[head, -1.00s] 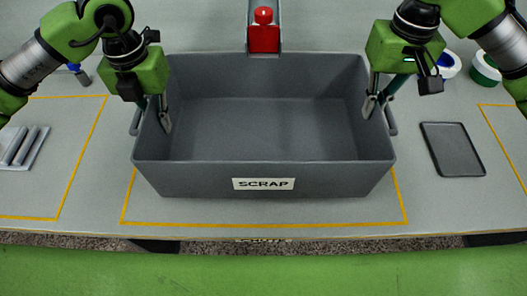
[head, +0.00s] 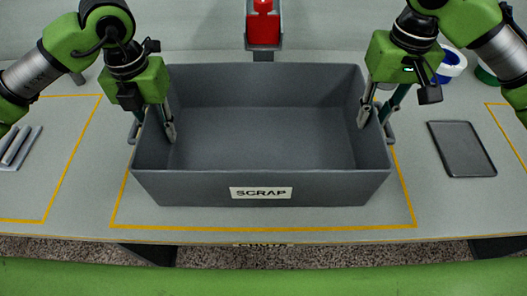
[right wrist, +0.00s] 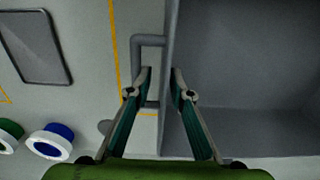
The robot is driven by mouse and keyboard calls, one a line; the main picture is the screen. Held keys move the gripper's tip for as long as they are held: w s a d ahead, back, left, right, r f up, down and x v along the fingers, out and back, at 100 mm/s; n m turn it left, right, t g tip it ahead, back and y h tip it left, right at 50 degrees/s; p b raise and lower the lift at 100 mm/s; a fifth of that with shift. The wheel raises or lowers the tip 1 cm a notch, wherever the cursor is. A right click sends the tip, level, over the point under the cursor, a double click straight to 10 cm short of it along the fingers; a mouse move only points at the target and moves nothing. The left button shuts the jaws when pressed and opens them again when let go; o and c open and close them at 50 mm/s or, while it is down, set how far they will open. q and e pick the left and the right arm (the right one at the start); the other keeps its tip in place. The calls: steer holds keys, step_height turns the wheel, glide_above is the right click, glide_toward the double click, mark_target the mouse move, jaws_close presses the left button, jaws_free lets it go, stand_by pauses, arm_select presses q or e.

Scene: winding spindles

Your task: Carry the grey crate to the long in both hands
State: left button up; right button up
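The grey crate (head: 160,187) is empty, level and labelled SCRAP on its front wall. It sits in the middle of the head view, over the yellow taped outline. My left gripper (head: 154,128) has one finger inside and one outside the crate's left wall, at the handle. My right gripper (head: 376,112) straddles the right wall the same way. In the right wrist view its fingertips (right wrist: 162,75) are close around the right wall beside the handle (right wrist: 136,65). Both grippers appear shut on the crate. I cannot tell if the crate's base touches the table.
A dark flat tray (head: 461,148) lies on the table (head: 80,210) to the right. Tape rolls, one blue and white (head: 451,66), lie behind it. A grey rack (head: 18,148) is at the left. A red container (head: 264,25) stands behind the crate. The table's front edge is near.

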arm_select(q)
steer(key=shift+r, duration=0.1)
arm_select(e)
steer(key=shift+a, duration=0.1)
steer(key=shift+w+r, duration=0.1)
steer(key=shift+r, duration=0.45)
arm_select(q)
step_height(320, 180, up, 8)
arm_select(e)
step_height(320, 180, up, 11)
stand_by(0.5)
steer(key=shift+r, duration=0.1)
stand_by(0.4)
